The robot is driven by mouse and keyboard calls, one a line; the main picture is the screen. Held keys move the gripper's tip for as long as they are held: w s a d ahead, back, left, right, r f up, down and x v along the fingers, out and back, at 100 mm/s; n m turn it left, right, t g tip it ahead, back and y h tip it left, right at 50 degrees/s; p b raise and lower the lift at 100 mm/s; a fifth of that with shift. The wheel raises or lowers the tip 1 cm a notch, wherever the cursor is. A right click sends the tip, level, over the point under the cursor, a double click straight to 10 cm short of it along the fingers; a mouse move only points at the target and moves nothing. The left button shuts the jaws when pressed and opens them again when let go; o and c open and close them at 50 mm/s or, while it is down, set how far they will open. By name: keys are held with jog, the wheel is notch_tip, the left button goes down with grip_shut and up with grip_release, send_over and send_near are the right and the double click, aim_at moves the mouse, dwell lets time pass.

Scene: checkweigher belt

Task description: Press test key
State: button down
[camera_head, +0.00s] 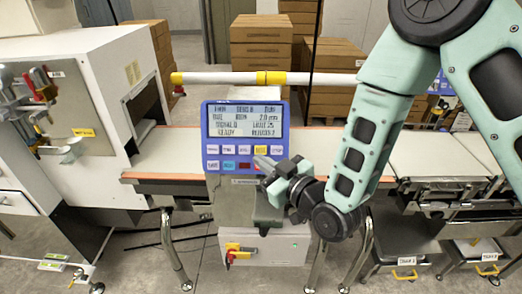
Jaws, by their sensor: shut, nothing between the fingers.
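A blue control panel (217,178) stands in the middle, with a lit screen (244,121) above two rows of small coloured keys. The upper row has pale keys, a yellow key (261,149) and another pale key at its right end. The lower row shows a pale key, a teal key (228,165) and a red key (244,166). The key labels are too small to read, so I cannot tell which is the test key. My gripper (261,162) is shut and empty, its tips in front of the lower row's right part, hiding the keys there. Contact cannot be told.
A conveyor belt (170,152) runs behind the panel, from a white machine (95,75) at left to belt sections (450,165) at right. A white bar (220,78) with yellow parts crosses above the screen. Below hangs a grey box with a red-yellow switch (236,252). Cartons (260,40) stand behind.

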aim_at(255, 148)
jog(key=w+f+b, duration=0.2)
jog(key=w+f, duration=0.1)
jog(key=w, duration=0.4)
jog(key=shift+w+d+f, duration=0.15)
jog(key=shift+w+f, duration=0.1)
jog(key=shift+f, duration=0.15)
jog(key=shift+f, duration=0.1)
dwell(1.7)
jog(key=shift+w+f+b, duration=0.1)
jog(key=shift+w+b, duration=0.25)
jog(key=shift+b, duration=0.2)
jog(key=shift+w+f+b, duration=0.15)
jog(key=shift+w+b, duration=0.25)
dwell(0.4)
jog(key=shift+s, duration=0.15)
jog(key=shift+s+r, duration=0.35)
jog(key=shift+s, duration=0.3)
